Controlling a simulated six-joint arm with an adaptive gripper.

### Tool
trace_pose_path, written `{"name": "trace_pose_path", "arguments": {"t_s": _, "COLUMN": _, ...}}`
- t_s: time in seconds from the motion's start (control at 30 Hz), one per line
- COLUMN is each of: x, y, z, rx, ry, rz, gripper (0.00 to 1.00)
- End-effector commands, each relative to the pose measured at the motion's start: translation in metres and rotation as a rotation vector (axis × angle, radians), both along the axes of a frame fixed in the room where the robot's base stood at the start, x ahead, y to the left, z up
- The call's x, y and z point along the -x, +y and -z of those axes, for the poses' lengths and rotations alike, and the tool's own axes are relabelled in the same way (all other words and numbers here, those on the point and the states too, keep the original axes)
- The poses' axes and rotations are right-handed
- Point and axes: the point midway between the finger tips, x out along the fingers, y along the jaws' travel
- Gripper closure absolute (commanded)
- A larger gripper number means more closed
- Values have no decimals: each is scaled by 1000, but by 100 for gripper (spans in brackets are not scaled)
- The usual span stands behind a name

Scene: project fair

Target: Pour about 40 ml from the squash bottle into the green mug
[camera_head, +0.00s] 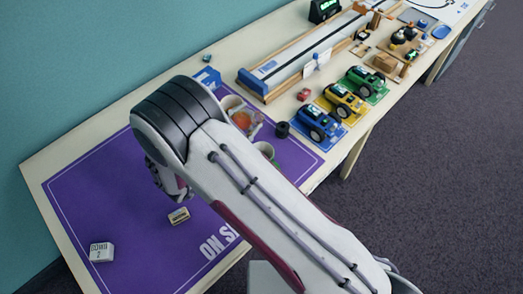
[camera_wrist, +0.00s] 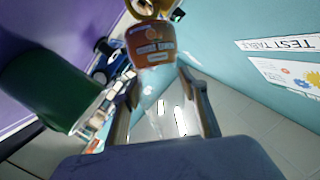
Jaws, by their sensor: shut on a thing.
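The squash bottle (camera_wrist: 153,45), clear with an orange label, is between the fingers of my gripper (camera_wrist: 157,76) in the wrist view. My gripper is shut on it. The green mug (camera_wrist: 48,92) is large at the left of the wrist view, apart from the bottle in the picture. In the head view only part of the mug (camera_head: 265,149) shows beside my arm, its pale inside facing up. I cannot tell whether liquid is flowing.
A purple mat (camera_head: 110,200) covers the near table. A white block (camera_head: 101,251) and a small box (camera_head: 178,216) lie on it. A black roll (camera_head: 282,129) sits near the mug. Toy cars, such as the blue one (camera_head: 318,124), and a long track (camera_head: 310,55) stand farther right.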

Motion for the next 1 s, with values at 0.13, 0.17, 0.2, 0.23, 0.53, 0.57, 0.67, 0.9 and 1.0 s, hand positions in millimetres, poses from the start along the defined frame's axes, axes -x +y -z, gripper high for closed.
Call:
{"name": "trace_pose_path", "arguments": {"t_s": 0.13, "x": -4, "y": 2, "z": -8, "rx": -49, "ry": -83, "rz": 0, "gripper": 83}}
{"name": "trace_pose_path", "arguments": {"t_s": 0.17, "x": -5, "y": 3, "z": -9, "rx": -59, "ry": -100, "rz": 0, "gripper": 83}}
{"name": "trace_pose_path", "arguments": {"t_s": 0.2, "x": -7, "y": 4, "z": -11, "rx": -73, "ry": -121, "rz": 1, "gripper": 83}}
{"name": "trace_pose_path", "arguments": {"t_s": 0.23, "x": -8, "y": 5, "z": -12, "rx": -84, "ry": -139, "rz": 0, "gripper": 83}}
{"name": "trace_pose_path", "arguments": {"t_s": 0.53, "x": -17, "y": 10, "z": -23, "rx": -184, "ry": -306, "rz": 1, "gripper": 83}}
{"name": "trace_pose_path", "arguments": {"t_s": 0.57, "x": -18, "y": 11, "z": -24, "rx": -194, "ry": -322, "rz": 0, "gripper": 83}}
{"name": "trace_pose_path", "arguments": {"t_s": 0.67, "x": -20, "y": 12, "z": -22, "rx": -225, "ry": -377, "rz": 0, "gripper": 83}}
{"name": "trace_pose_path", "arguments": {"t_s": 0.9, "x": -25, "y": 15, "z": -12, "rx": -307, "ry": -510, "rz": 0, "gripper": 83}}
{"name": "trace_pose_path", "arguments": {"t_s": 1.0, "x": -27, "y": 16, "z": -6, "rx": -341, "ry": -567, "rz": 0, "gripper": 83}}
